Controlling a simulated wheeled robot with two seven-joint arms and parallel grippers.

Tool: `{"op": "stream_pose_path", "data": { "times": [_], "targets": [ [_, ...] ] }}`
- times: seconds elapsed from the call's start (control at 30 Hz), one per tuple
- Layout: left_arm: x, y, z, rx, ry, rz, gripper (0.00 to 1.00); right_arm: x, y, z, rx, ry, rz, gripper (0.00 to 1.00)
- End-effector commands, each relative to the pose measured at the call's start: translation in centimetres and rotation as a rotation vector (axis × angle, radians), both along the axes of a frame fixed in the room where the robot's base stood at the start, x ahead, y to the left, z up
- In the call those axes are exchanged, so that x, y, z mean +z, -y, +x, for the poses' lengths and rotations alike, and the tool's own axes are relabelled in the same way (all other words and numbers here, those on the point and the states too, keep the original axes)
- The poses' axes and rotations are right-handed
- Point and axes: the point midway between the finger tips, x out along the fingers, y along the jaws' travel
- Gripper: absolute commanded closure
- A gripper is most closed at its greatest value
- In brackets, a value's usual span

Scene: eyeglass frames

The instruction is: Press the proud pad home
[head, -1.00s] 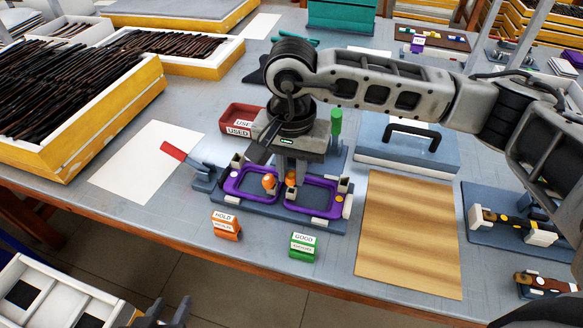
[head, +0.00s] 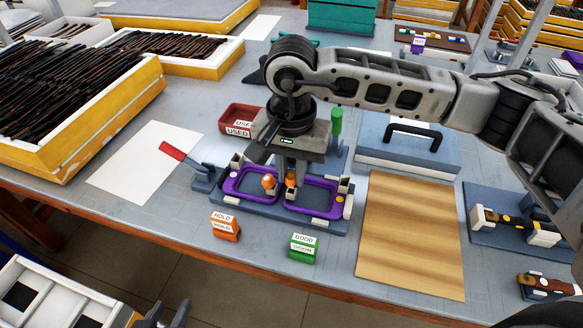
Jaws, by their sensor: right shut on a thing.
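A purple eyeglass frame (head: 316,209) lies front-side up in a blue fixture (head: 262,207) near the table's front edge. Two orange nose pads show at its bridge: the left pad (head: 268,181) stands clear in view, and the right pad (head: 291,179) is partly hidden by my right gripper. My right gripper (head: 290,182) points down at the bridge and is shut around the right pad, though its fingertips are partly hidden. How far each pad stands up is too small to tell. My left gripper (head: 168,316) shows at the bottom edge with its fingers apart, empty.
A red-handled lever (head: 173,151) stands left of the fixture and a green-capped post (head: 336,122) behind it. The orange HOLD block (head: 225,226) and green GOOD block (head: 303,247) stand in front. A red USED tray (head: 239,119) is behind. A wooden board (head: 411,235) lies right.

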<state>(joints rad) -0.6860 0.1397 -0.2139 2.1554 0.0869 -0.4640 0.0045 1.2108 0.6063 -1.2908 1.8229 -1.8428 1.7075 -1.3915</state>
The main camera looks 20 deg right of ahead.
Motion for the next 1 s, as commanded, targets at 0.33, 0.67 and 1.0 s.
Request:
{"op": "stream_pose_path", "data": {
  "times": [0.33, 0.67, 1.0],
  "targets": [
    [-0.7, 0.0, 0.0, 0.002, 0.0, -0.003, 0.64, -0.7, 0.0, 0.0, 0.0, 0.0, 0.0, 1.0],
    [-1.4, 0.0, 0.0, 0.002, 0.0, -0.003, 0.64, -1.2, 0.0, 0.0, 0.0, 0.0, 0.0, 1.0],
    [-2.1, 0.1, -0.1, 0.002, -0.002, -0.002, 0.64, -1.8, 0.0, 0.0, 0.0, 0.0, 0.0, 1.0]
  ]
}}
